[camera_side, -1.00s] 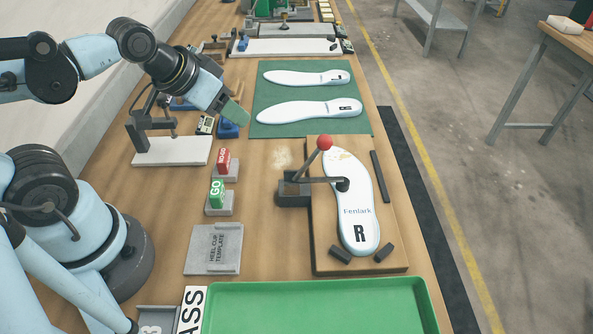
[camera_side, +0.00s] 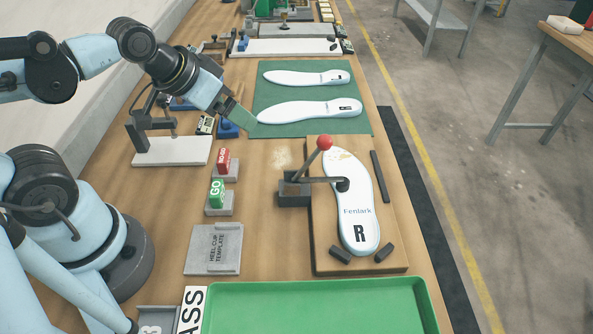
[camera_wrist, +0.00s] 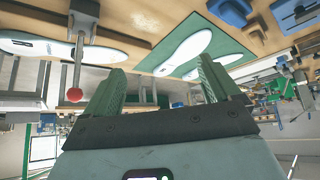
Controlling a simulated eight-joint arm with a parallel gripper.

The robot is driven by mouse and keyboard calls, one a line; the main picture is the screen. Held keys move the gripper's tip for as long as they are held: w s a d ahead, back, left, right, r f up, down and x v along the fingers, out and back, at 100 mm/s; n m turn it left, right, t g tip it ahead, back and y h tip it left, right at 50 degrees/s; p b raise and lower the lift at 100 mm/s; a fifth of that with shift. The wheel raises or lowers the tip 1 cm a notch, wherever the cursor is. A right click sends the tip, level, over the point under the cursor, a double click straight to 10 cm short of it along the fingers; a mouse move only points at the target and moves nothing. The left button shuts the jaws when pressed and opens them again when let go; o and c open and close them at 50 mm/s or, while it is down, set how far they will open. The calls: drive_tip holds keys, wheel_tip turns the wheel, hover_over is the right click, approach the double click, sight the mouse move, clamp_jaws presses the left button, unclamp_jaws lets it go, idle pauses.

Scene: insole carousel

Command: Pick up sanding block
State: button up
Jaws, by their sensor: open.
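My gripper (camera_side: 241,117) has green fingers and hangs over the bench near the left edge of the green mat. In the wrist view, my gripper (camera_wrist: 160,82) is open, with nothing between its fingers. A small blue block (camera_side: 229,131) lies on the bench just left of the fingertips, partly hidden by my gripper in the side view. A blue piece (camera_wrist: 235,12) also shows at the upper right of the wrist view. I cannot tell for certain whether either is the sanding block.
Two white insoles lie on the green mat (camera_side: 340,128). Another insole (camera_side: 353,215) sits on a wooden fixture under a red-knobbed clamp (camera_side: 324,143). GO and NO-GO blocks, a grey heel-cup template (camera_side: 213,249) and a green tray (camera_side: 315,285) are nearer.

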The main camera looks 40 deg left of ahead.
drive_tip(key=shift+o, duration=0.7)
drive_tip(key=w+a+f+m+g, duration=0.2)
drive_tip(key=w+a+m+g, duration=0.6)
drive_tip(key=a, duration=0.6)
drive_tip(key=shift+t, duration=0.4)
drive_tip(key=f, duration=0.4)
drive_tip(key=w+f, duration=0.1)
drive_tip(key=f, duration=0.1)
drive_tip(key=shift+s+f, duration=0.2)
drive_tip(key=shift+f, duration=2.4)
drive_tip(key=shift+c, duration=0.5)
drive_tip(key=c, duration=0.7)
